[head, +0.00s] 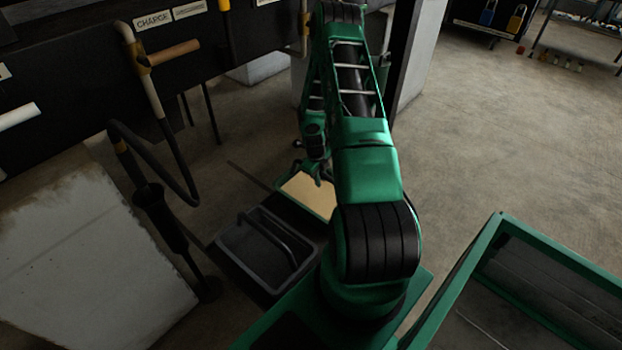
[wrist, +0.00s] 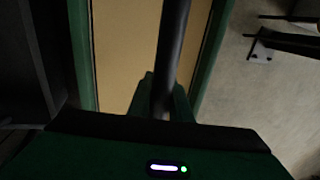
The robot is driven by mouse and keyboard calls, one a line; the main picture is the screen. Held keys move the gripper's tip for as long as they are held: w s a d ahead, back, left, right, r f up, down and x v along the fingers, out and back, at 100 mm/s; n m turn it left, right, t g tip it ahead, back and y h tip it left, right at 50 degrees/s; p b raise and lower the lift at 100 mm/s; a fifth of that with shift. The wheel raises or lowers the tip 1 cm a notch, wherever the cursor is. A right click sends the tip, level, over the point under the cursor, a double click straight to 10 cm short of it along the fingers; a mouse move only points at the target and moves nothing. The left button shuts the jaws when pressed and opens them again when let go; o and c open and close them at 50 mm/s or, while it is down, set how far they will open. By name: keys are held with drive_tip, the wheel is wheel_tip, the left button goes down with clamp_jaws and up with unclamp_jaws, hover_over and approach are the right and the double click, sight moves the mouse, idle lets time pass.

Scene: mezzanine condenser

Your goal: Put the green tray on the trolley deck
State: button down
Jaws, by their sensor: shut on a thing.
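The green tray (head: 308,193) has green rims and a tan floor; it is partly hidden behind my arm in the head view. In the wrist view the tray (wrist: 125,50) fills the middle, with a dark bar handle (wrist: 173,45) running along it. My gripper (head: 318,172) is over the tray; in the wrist view its fingers (wrist: 164,98) are shut around the handle. A dark flat surface lies beside and partly under the tray in the head view; I cannot tell whether it is the trolley deck, or whether the tray touches it.
A black tray with a handle (head: 268,250) stands left of the green tray. A bent pipe on a dark stand (head: 160,205) and a pale slab (head: 80,260) are further left. A dark panel with labels (head: 155,20) lies behind. Concrete floor (head: 490,140) is open at right.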

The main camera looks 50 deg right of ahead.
drive_tip(key=shift+d+f, duration=0.1)
drive_tip(key=shift+d, duration=0.1)
wheel_tip(320, 180, down, 4)
drive_tip(key=shift+r, duration=0.1)
idle(0.3)
drive_tip(key=c, duration=1.6)
unclamp_jaws()
drive_tip(key=shift+s, duration=0.15)
